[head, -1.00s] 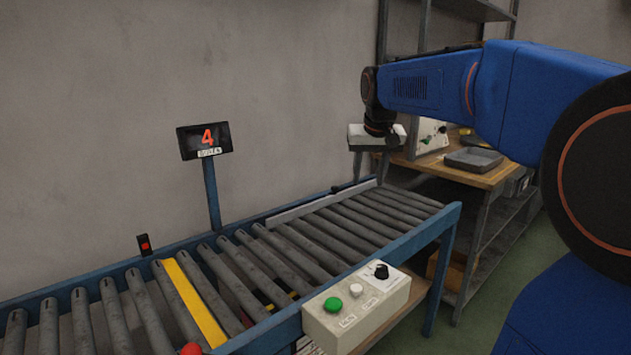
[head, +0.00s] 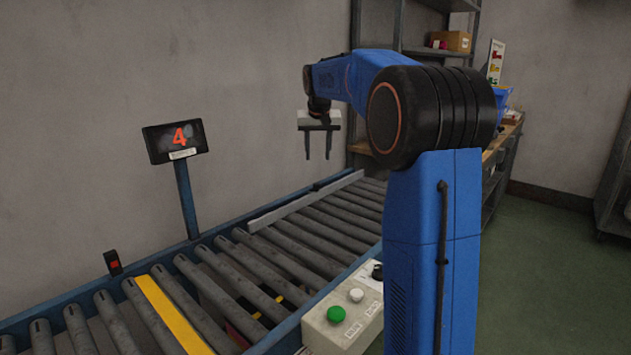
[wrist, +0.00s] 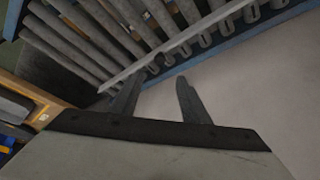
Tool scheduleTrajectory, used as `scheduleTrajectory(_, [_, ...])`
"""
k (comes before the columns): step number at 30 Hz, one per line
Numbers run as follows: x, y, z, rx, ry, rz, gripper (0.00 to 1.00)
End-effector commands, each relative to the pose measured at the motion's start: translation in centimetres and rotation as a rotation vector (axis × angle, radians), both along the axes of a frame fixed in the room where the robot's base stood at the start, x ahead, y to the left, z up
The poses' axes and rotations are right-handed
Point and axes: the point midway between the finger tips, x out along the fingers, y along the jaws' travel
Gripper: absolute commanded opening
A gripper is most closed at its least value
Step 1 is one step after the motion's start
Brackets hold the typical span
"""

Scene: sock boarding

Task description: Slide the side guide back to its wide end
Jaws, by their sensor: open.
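The side guide (head: 304,199) is a long light-grey bar lying along the far side of the roller conveyor, near the wall. In the wrist view the guide (wrist: 180,40) runs diagonally across the rollers, beyond the fingertips. My gripper (head: 319,157) hangs above the far end of the conveyor, fingers pointing down, open and empty. The wrist view shows its two fingers (wrist: 157,90) spread apart, with the left fingertip appearing close to the guide's line. I cannot tell the exact gap; no contact is clear.
The conveyor's blue frame (head: 222,228) runs along the wall. A display reading 4 (head: 175,141) stands on a post behind it. A control box (head: 345,315) with green and white buttons sits on the near side. Shelving (head: 420,50) and a bench stand at the back right.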

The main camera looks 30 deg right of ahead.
Motion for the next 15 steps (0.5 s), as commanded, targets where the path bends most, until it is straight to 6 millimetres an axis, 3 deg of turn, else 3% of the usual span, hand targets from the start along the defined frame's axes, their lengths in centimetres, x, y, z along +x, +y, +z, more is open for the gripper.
scheduleTrajectory(15, [3.1, -1.5, -8.6, 0.001, 0.003, 0.0, 0.42])
